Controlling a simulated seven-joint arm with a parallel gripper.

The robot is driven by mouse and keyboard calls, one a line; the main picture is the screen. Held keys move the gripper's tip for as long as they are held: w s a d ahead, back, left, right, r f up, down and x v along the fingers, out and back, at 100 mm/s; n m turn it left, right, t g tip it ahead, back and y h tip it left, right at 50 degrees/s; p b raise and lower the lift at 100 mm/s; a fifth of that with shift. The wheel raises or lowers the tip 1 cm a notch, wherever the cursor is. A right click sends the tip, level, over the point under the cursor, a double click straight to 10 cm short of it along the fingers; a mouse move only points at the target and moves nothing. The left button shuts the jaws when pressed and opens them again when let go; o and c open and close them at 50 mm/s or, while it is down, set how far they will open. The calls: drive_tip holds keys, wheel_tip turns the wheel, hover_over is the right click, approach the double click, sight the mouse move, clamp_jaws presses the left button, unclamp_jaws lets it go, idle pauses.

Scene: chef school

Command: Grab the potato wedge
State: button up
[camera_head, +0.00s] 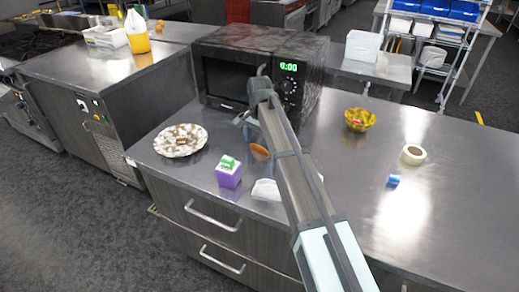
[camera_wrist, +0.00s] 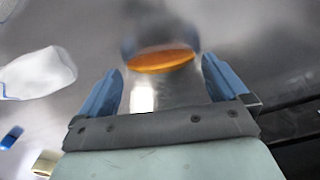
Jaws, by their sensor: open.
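The orange piece, which looks like the potato wedge (camera_head: 259,151), lies on the metal counter just in front of the microwave, partly beside my arm in the head view. In the wrist view the wedge (camera_wrist: 160,61) lies across the picture ahead of my gripper (camera_wrist: 163,80), roughly centred between the two blue fingers. The fingers are apart with nothing held between them. In the head view my gripper (camera_head: 245,122) is above and slightly behind the wedge, near the microwave front, partly hidden by my own arm. The exact height above the counter is unclear.
A black microwave (camera_head: 225,82) stands close behind. A speckled plate (camera_head: 181,141), a purple box (camera_head: 229,177) and a white object (camera_head: 266,190) lie nearby. A yellow bowl (camera_head: 360,120), tape roll (camera_head: 413,155) and small blue item (camera_head: 393,180) are right, with clear counter around.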

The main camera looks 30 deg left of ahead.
wheel_tip(320, 180, down, 2)
drive_tip(key=shift+c, duration=0.2)
drive_tip(key=c, duration=0.7)
drive_tip(key=shift+r, duration=0.15)
